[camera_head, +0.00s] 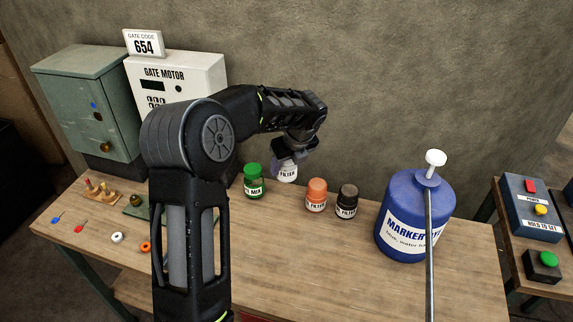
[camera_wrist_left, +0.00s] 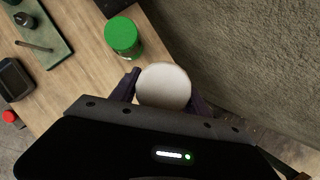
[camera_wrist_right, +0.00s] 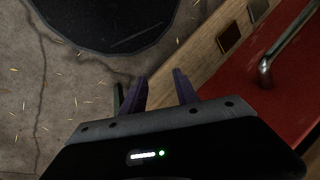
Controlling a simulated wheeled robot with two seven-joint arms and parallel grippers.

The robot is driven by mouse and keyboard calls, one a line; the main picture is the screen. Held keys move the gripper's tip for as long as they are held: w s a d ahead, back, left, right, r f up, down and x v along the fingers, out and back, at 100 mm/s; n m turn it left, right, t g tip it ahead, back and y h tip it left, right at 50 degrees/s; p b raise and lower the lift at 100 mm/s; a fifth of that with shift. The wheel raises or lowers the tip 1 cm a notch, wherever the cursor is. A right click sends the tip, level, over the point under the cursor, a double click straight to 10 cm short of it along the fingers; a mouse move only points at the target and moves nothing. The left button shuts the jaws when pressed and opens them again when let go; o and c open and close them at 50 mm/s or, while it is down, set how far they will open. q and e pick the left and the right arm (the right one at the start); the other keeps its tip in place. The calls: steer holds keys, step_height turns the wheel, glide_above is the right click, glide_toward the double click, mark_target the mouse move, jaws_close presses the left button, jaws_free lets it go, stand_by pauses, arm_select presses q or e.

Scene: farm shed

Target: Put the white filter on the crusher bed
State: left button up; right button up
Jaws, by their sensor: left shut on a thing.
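The white filter jar (camera_head: 287,173) is near the back edge of the workbench, with its "FILTER" label partly showing below my left gripper (camera_head: 291,153). My left gripper is shut on it. In the left wrist view its round white lid (camera_wrist_left: 163,87) sits between the fingers. The jar looks upright and seems raised, but its base clearance is hard to judge. My right gripper (camera_wrist_right: 160,88) is seen only in its own wrist view, fingers apart with nothing between them. I cannot identify the crusher bed in these views.
A green-capped jar (camera_head: 254,181) stands left of the held jar; orange (camera_head: 316,196) and black (camera_head: 347,202) filter jars stand to its right. A blue marker tank (camera_head: 405,215) stands farther right. The workbench's (camera_head: 310,265) front middle is clear. My left arm hides part of the left side.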

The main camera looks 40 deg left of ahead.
arm_select(q)
steer(key=shift+s+d+f+n+g, duration=0.1)
steer(key=shift+s+n+g, duration=0.1)
steer(key=shift+n, duration=0.3)
steer(key=shift+s+d+f+n+g, duration=0.1)
steer(key=shift+n+g, duration=0.1)
steer(key=shift+n, duration=0.3)
steer(key=s+d+f+n+g+h, duration=0.1)
steer(key=s+d+n+g, duration=0.1)
steer(key=d+n, duration=0.3)
steer(key=s+d+f+n+g, duration=0.1)
steer(key=s+d+f+n, duration=0.1)
steer(key=d+n, duration=0.3)
steer(key=s+d+f+n+g+h, duration=0.1)
steer(key=s+d+f+n+g, duration=0.1)
steer(key=d+n, duration=0.3)
steer(key=shift+s+d+f+n+g+h, duration=0.1)
steer(key=shift+s+d+n+g+h, duration=0.05)
steer(key=shift+s+n, duration=0.35)
steer(key=shift+s+d+f+n+g+h, duration=0.15)
steer(key=shift+s+n, duration=0.2)
steer(key=shift+n, duration=0.65)
steer(key=d, duration=0.2)
steer(key=s+d, duration=0.1)
steer(key=d, duration=0.1)
steer(key=d+f, duration=0.1)
steer(key=d, duration=0.1)
steer(key=shift+s+d, duration=0.3)
steer(key=shift+d, duration=0.3)
